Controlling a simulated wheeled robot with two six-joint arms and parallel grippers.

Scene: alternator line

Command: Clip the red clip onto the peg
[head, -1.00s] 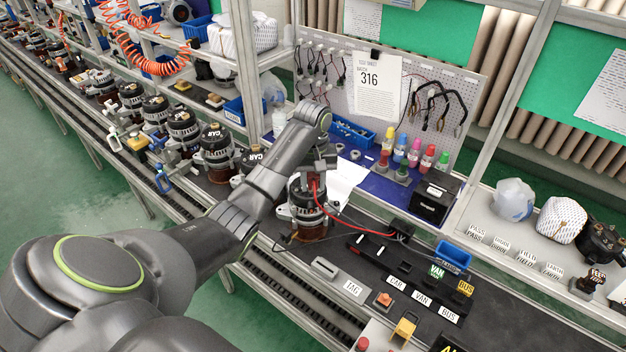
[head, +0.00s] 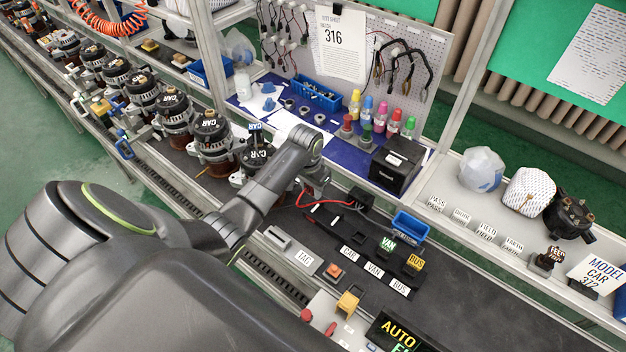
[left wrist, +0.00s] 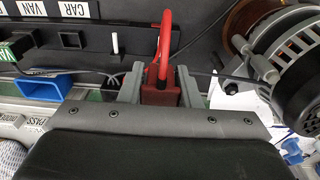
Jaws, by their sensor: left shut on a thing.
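My left gripper (head: 318,186) is shut on the red clip in the head view, above the back edge of the black rail. In the left wrist view my left gripper (left wrist: 160,88) has its two grey fingers on either side of the red clip (left wrist: 158,92), with a thick red cable looping from it. A small white peg (left wrist: 114,41) stands upright on the black rail, left of the clip and apart from it. In the head view the peg (head: 313,208) shows as a small white mark. My right gripper is not in view.
An alternator (head: 255,155) stands left of the gripper, partly behind my arm; it also shows in the wrist view (left wrist: 285,55). The black rail (head: 372,258) carries CAR, VAN and BUS labels. A blue bin (head: 409,227) and a black box (head: 397,165) stand nearby.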

